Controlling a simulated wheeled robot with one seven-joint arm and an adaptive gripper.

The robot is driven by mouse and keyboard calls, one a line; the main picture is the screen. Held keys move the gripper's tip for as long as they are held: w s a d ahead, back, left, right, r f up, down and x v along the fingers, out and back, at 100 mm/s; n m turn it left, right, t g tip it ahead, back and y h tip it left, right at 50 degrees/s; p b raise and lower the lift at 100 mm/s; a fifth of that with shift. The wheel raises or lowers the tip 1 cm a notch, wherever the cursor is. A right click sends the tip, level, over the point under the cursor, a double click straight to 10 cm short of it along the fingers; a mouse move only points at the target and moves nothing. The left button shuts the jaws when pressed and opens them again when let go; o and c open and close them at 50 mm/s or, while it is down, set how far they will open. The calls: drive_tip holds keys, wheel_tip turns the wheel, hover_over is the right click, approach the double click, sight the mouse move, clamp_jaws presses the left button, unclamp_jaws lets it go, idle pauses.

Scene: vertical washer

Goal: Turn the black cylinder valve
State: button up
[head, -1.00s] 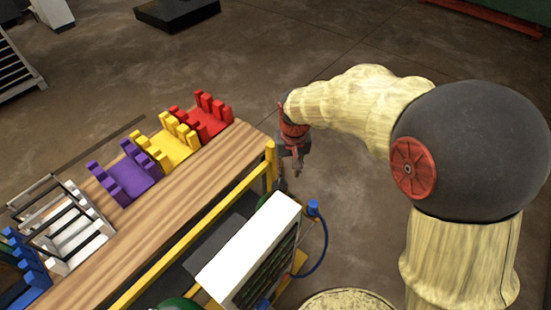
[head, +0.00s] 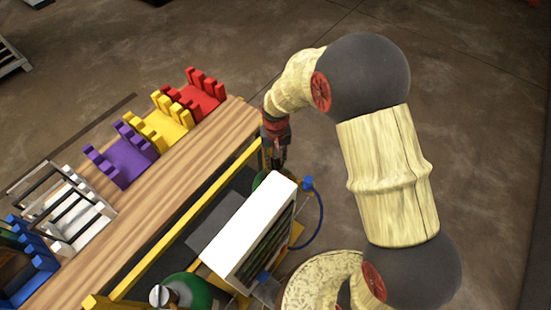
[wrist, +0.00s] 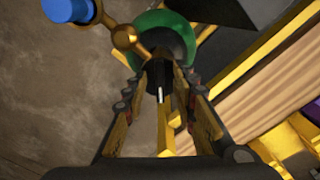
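The black cylinder valve (wrist: 159,76) shows in the wrist view on top of a green gas cylinder (wrist: 178,28). A brass fitting (wrist: 126,37) with a blue end (wrist: 68,8) sticks out beside it to the upper left. My gripper (wrist: 160,84) is open, its two fingers on either side of the valve at the tips. I cannot tell whether they touch it. In the head view my gripper (head: 277,158) points down above the cart's far end. The green cylinder (head: 262,180) shows only partly there, and the valve is hidden.
A white-topped box (head: 250,222) with a blue hose (head: 319,222) stands close to my gripper. A yellow rail (head: 190,217) and a wooden bench (head: 165,205) with coloured racks lie to the left. Another green cylinder (head: 198,290) is nearer. Open floor lies beyond.

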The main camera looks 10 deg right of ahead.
drive_tip(key=c, duration=0.3)
drive_tip(key=c, duration=0.4)
clamp_jaws()
